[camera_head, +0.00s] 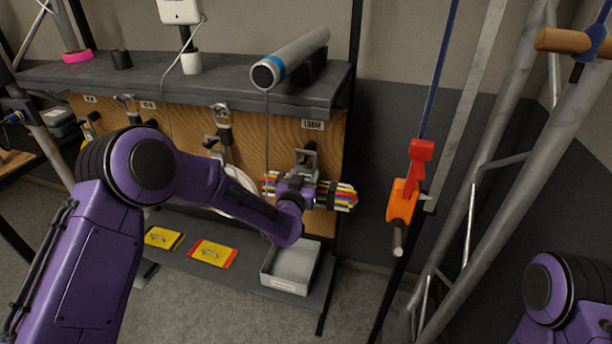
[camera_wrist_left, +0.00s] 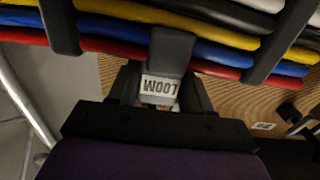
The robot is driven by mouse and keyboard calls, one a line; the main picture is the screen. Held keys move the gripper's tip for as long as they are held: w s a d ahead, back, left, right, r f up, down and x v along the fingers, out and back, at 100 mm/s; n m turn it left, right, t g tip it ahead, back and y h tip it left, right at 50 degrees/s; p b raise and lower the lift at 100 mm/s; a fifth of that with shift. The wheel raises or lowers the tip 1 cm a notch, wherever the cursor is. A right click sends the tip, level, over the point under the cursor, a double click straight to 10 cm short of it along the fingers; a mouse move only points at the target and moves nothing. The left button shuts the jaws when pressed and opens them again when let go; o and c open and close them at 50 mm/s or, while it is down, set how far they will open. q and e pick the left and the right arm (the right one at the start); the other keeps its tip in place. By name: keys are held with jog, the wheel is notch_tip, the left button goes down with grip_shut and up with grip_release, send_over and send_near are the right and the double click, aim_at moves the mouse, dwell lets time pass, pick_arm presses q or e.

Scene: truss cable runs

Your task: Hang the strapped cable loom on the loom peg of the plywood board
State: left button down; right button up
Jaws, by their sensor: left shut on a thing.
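The strapped cable loom, a bundle of red, blue, yellow, white and black cables (camera_head: 345,197), is level in front of the plywood board (camera_head: 262,140). In the left wrist view the loom (camera_wrist_left: 115,38) spans the top, with dark straps around it. My left gripper (camera_head: 297,185) is shut on the loom's grey middle tab, marked LOOM; the jaws also show in the left wrist view (camera_wrist_left: 163,88). A grey metal fitting (camera_head: 309,155), apparently the loom peg, shows just above the gripper, below the board's LOOM label (camera_head: 312,124). I cannot tell whether loom and peg touch. My right gripper is out of view.
A dark shelf (camera_head: 215,87) juts out above the board, carrying a grey cylinder (camera_head: 290,60). A grey tray (camera_head: 290,268) and yellow-red cards (camera_head: 213,253) lie on the lower shelf. An orange-red device (camera_head: 403,195) and metal truss tubes stand to the right.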

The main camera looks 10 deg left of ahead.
pick_arm(q)
jog(key=shift+r, duration=0.15)
jog(key=shift+c, duration=2.1)
grip_release()
jog(key=shift+s+f, duration=0.25)
jog(key=s+b, duration=0.2)
jog(key=s, duration=0.8)
jog(key=s+a+f+n+g+y, duration=0.1)
jog(key=s+a+f+n+g, duration=0.25)
jog(key=s+f, duration=0.5)
jog(key=s+a+f+n+g+y, duration=0.1)
jog(key=s+a+f+n+g, duration=0.3)
jog(key=f, duration=0.7)
jog(key=s+a+f+g, duration=0.2)
jog(key=s+f, duration=0.2)
jog(key=s, duration=0.4)
jog(key=s+a+f+g+y, duration=0.1)
jog(key=s+a+f+g, duration=0.1)
jog(key=s, duration=0.6)
jog(key=s+a+f+g+y, duration=0.1)
jog(key=s+a+f+g, duration=0.1)
jog(key=s+f, duration=0.4)
jog(key=shift+s+f+g, duration=0.2)
jog(key=shift+s+g, duration=0.15)
jog(key=shift+s, duration=0.4)
jog(key=shift+s+f+g, duration=0.15)
jog(key=shift+s+g, duration=0.15)
jog(key=shift+s, duration=0.45)
